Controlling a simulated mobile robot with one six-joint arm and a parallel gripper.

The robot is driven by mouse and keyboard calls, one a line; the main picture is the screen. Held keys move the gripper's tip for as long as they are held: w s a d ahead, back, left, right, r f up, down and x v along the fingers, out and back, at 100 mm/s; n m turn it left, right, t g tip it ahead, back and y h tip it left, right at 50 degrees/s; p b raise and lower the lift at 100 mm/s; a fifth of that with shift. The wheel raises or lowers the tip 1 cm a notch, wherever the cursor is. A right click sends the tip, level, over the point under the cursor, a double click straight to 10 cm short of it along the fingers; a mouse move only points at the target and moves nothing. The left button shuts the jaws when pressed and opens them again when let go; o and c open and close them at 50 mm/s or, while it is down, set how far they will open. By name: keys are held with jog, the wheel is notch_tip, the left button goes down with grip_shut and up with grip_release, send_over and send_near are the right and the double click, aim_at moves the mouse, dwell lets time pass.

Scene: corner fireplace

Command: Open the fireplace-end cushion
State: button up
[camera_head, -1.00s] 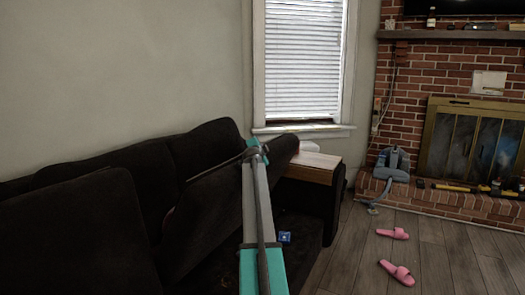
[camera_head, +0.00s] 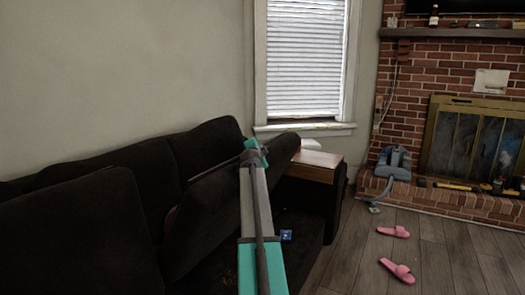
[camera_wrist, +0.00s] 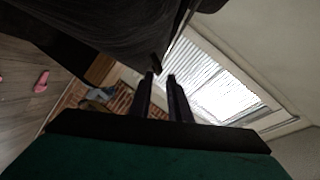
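The fireplace-end cushion (camera_head: 207,220) of the dark sofa is tilted up, its raised far edge near the sofa's arm end. In the wrist view a dark cushion surface (camera_wrist: 130,30) fills the upper left, close to the fingers. My gripper (camera_head: 252,155) is at the cushion's raised upper edge; its fingers are hard to make out in the head view. In the wrist view my gripper (camera_wrist: 161,77) shows two dark fingers with a gap between them and nothing clearly held. Whether a finger touches the cushion I cannot tell.
A small blue object (camera_head: 286,236) lies on the dark surface beneath the cushion. A wood-topped sofa arm (camera_head: 315,165) stands beyond. Two pink slippers (camera_head: 397,271) lie on the open floor. A blue-grey vacuum (camera_head: 393,163) stands by the brick fireplace (camera_head: 440,70).

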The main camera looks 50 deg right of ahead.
jog(key=shift+p+v, duration=0.45)
jog(key=shift+v, duration=2.85)
